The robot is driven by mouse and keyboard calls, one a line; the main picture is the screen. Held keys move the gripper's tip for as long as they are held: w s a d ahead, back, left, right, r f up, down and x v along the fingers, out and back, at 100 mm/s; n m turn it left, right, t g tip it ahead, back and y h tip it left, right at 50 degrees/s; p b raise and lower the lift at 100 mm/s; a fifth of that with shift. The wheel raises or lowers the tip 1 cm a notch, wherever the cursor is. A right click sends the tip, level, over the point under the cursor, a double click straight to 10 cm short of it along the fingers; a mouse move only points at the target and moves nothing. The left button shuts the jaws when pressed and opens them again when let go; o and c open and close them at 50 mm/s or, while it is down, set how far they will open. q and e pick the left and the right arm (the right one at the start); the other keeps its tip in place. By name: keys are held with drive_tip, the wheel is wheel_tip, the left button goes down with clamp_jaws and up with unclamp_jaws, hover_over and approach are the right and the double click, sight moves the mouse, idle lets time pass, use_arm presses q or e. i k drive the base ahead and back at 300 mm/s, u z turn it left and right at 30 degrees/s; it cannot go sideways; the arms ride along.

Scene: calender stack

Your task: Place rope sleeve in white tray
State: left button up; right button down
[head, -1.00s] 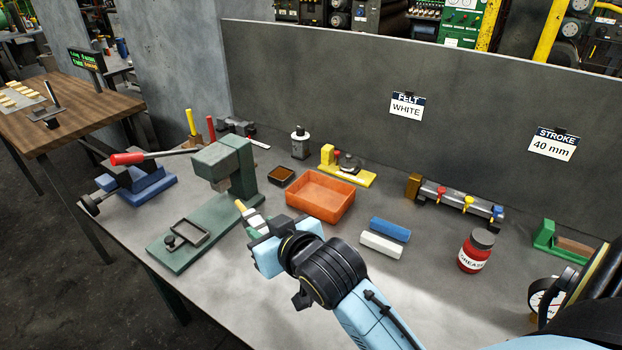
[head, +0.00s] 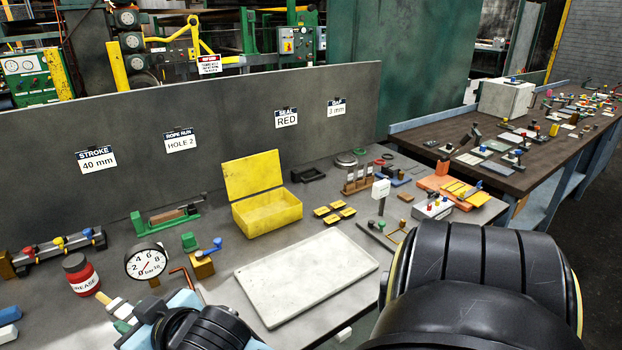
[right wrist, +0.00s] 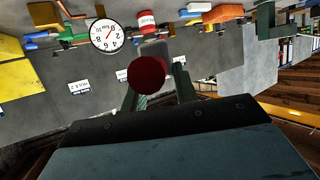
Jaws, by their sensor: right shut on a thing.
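The white tray (head: 262,299) lies flat and empty on the grey bench in the head view. My right gripper (head: 118,313) is at the lower left, to the left of the tray and apart from it. It is shut on a small piece that I take to be the rope sleeve; its tan end (head: 103,298) sticks out past the fingers. In the right wrist view a dark red round end (right wrist: 147,75) shows between the green fingers. Most of the held piece is hidden by the fingers. My left gripper is not in view.
An open yellow box (head: 268,215) is behind the tray. Small yellow pieces (head: 333,213) lie at its back right.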

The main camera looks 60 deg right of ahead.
sight(320, 255)
drive_tip(key=u, duration=0.05)
drive_tip(key=k, duration=0.25)
drive_tip(key=z, duration=1.3)
drive_tip(key=i, duration=0.65)
drive_tip(key=z, duration=0.4)
